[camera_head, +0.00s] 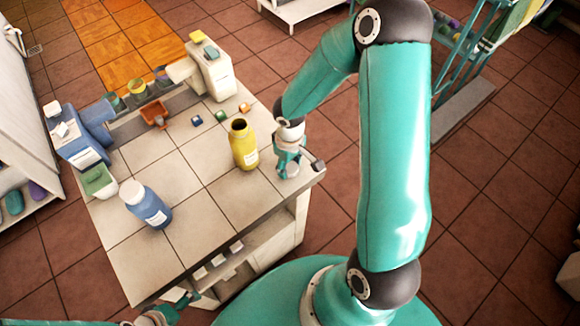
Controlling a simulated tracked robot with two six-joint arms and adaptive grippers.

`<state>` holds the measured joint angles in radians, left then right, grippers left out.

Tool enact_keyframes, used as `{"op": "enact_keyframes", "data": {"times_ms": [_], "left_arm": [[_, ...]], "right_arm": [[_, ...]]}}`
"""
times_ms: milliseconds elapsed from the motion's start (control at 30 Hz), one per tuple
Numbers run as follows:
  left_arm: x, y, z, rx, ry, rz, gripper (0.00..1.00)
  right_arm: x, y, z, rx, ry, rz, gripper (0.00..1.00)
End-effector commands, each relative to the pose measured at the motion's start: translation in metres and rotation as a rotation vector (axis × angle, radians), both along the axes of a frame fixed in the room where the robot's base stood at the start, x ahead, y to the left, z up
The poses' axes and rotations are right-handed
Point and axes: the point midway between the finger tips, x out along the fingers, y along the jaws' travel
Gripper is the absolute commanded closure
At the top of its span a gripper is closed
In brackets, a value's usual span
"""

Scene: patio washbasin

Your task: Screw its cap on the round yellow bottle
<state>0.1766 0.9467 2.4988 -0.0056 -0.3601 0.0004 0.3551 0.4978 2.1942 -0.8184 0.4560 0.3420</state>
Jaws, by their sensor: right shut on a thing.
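The round yellow bottle (243,148) stands upright on the tiled counter, its dark mouth open with no cap on it. My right gripper (288,166) is just to the right of the bottle, near the counter's right edge, pointing down. It is shut on a small pale round thing that looks like the cap (291,171), partly hidden by the fingers. The cap is apart from the bottle. My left gripper (184,302) is at the bottom of the view, low by the counter's front; its jaws are too small and partly hidden to judge.
A blue bottle with a white cap (147,206) stands front left on the counter (205,248). The front middle is clear.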

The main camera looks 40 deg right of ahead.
Motion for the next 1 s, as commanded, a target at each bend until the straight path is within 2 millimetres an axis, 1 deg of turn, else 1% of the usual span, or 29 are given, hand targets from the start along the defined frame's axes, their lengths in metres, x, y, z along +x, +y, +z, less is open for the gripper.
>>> {"op": "enact_keyframes", "data": {"times_ms": [333,467,533,667,767,1000], "left_arm": [[0.0,0.0,0.001,0.0,0.0,0.0,0.03],[0.0,0.0,0.002,0.0,0.0,0.0,0.03],[0.0,0.0,0.003,0.0,0.0,0.0,0.03],[0.0,0.0,0.005,0.0,0.0,0.0,0.03],[0.0,0.0,0.006,0.0,0.0,0.0,0.03],[0.0,0.0,0.004,0.0,0.0,0.0,0.03]], "right_arm": [[0.0,0.0,0.003,-0.001,-0.001,-0.001,0.62],[0.001,-0.001,0.012,-0.002,-0.002,-0.002,0.62],[0.001,-0.001,0.019,-0.003,-0.003,-0.002,0.62],[0.001,-0.001,0.041,-0.003,-0.006,-0.002,0.62],[0.001,0.0,0.064,-0.002,-0.008,-0.002,0.62],[0.002,0.0,0.131,-0.002,-0.01,-0.001,0.62]]}}
